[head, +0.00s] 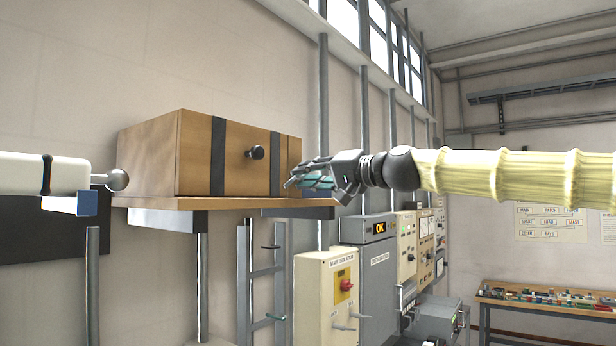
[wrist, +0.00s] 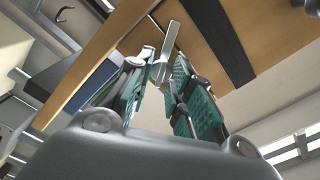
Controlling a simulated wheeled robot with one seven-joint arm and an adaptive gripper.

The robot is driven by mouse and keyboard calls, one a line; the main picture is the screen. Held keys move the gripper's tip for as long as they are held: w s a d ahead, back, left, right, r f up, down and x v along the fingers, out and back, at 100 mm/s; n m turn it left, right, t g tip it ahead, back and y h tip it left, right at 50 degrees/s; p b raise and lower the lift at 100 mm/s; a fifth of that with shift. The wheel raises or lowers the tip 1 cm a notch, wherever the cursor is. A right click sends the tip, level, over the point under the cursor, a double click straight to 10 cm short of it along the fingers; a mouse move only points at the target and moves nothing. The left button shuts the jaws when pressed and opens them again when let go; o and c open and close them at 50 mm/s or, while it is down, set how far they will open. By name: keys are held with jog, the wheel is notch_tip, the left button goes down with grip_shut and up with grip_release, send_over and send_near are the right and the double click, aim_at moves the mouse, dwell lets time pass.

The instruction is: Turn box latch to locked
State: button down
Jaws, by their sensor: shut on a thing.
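The wooden box (head: 152,155) with dark bands sits on a wall shelf in the head view, and its wooden face fills the top of the wrist view (wrist: 205,40). A pale metal bar, the box latch (wrist: 169,40), stands out from that face between my fingers in the wrist view. My gripper (head: 296,180) reaches the box's right end in the head view, where it hides the latch. In the wrist view my gripper (wrist: 160,74) has its teal-padded fingers shut on the latch, one on each side. The latch's exact angle is hard to tell.
A black knob (head: 257,152) sticks out of the box front. The wooden shelf (head: 170,203) lies under the box. The mains isolator (head: 326,290) and grey cabinets are below my arm.

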jog(key=shift+f+m+b, duration=0.15)
jog(key=shift+m+b, duration=0.4)
jog(key=shift+m, duration=2.55)
jog(key=c, duration=1.3)
grip_release()
jog(key=shift+d, duration=0.1)
jog(key=v, duration=1.2)
